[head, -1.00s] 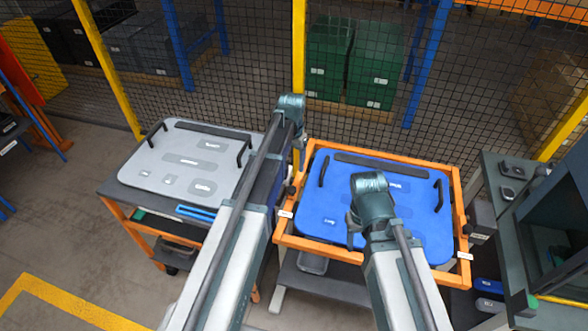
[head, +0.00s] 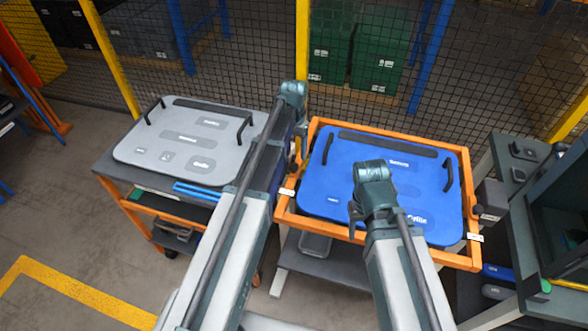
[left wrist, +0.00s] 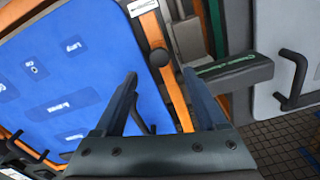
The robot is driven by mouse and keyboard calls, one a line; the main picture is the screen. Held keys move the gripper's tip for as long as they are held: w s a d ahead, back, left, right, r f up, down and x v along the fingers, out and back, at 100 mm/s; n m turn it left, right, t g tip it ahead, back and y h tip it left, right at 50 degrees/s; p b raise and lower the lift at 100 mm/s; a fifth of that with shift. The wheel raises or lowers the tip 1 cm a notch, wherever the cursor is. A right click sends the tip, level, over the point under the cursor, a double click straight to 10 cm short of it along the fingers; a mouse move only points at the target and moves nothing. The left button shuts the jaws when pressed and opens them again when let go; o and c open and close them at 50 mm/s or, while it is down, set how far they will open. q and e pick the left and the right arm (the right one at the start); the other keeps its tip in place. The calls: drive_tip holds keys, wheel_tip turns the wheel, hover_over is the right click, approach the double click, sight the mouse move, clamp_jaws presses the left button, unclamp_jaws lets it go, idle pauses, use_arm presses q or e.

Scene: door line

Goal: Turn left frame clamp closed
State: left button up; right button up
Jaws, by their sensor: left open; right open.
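The blue panel (head: 385,225) sits in an orange frame (head: 370,255) on a stand. The left frame clamp shows as a black round knob (left wrist: 158,57) against the frame's orange side bar in the left wrist view. In the head view that left side is partly covered by my left arm. My left gripper (left wrist: 160,78) is open, with the knob appearing between and just beyond its fingertips; I see no contact. My right gripper (head: 352,215) is over the blue panel, open, its fingers partly hidden by its wrist.
A grey panel (head: 185,145) with black handles lies on a cart to the left, close to the orange frame. A dark bench (head: 515,170) stands at the right. A mesh fence (head: 260,50) runs behind. Open floor (head: 60,200) lies at the far left.

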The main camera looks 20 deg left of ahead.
sight(294, 165)
use_arm(q)
wheel_tip(294, 165, down, 7)
drive_tip(key=b, duration=0.6)
clamp_jaws()
idle(1.2)
